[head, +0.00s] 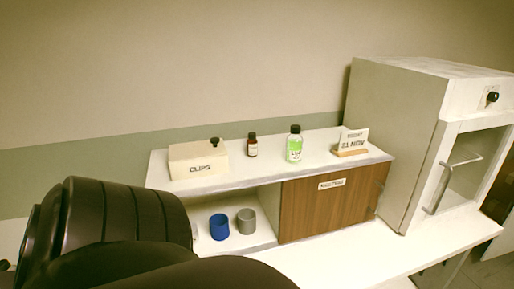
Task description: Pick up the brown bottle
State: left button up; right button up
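A small brown bottle (252,145) with a dark cap and a pale label stands upright on the white top of the shelf unit (224,178). It is between the clips box and a green bottle, apart from both. A dark arm link of mine fills the lower left of the head view, well in front of the shelf. Neither of my grippers shows in this view.
The cream clips box (199,167) is left of the brown bottle, the green bottle (294,146) right, then a date sign (352,142). Below are a blue cup (219,227), a grey cup (246,221) and a brown door (330,205). A large white cabinet (398,140) stands right.

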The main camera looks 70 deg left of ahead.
aim_at(252, 142)
jog(key=k, duration=0.8)
jog(key=k+u, duration=0.2)
jog(key=u, duration=0.2)
jog(key=k+j+u, duration=0.1)
jog(key=u, duration=1.55)
jog(key=l+u, duration=0.2)
jog(key=l, duration=0.55)
jog(key=i+l, duration=0.1)
jog(key=l, duration=0.2)
jog(key=i+l, duration=0.1)
jog(key=l, duration=0.2)
jog(key=i+l, duration=0.1)
jog(key=l, duration=0.15)
jog(key=i+l, duration=0.25)
jog(key=k+j+u, duration=0.25)
jog(key=u, duration=0.15)
jog(key=k, duration=0.1)
